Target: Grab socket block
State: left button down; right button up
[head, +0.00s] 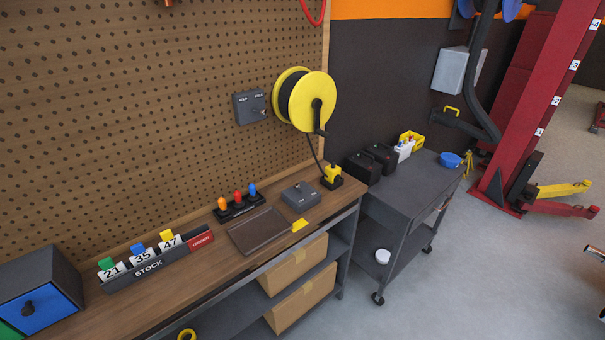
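No part is clearly marked as the socket block. A dark block (240,209) with orange, red and blue upright pieces stands on the wooden workbench (215,262) near the pegboard. A yellow and black block (332,178) sits at the bench's right end, with the dark cable from the yellow reel (318,101) running down to it. I cannot tell which of these two is the socket block. Neither of my grippers is in view.
A grey labelled box (300,196), dark brown pad (259,231) and yellow note (300,226) lie between. A STOCK rack (150,267) and blue-fronted box (42,303) stand left. Right is a grey cart (408,190) with black cases; open floor lies beyond, before the red lift post (540,90).

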aim_at(334, 175)
jog(key=i+l+u, duration=0.1)
jog(key=l, duration=0.3)
jog(key=i+l, duration=0.2)
jog(key=l, duration=0.2)
jog(key=i+l+u, duration=0.15)
jog(key=l, duration=0.2)
jog(key=i+l+u, duration=0.1)
jog(key=l, duration=0.35)
jog(key=i+l+u, duration=0.1)
jog(key=l, duration=0.3)
jog(key=i+l, duration=0.1)
jog(key=l, duration=0.3)
jog(key=u, duration=0.05)
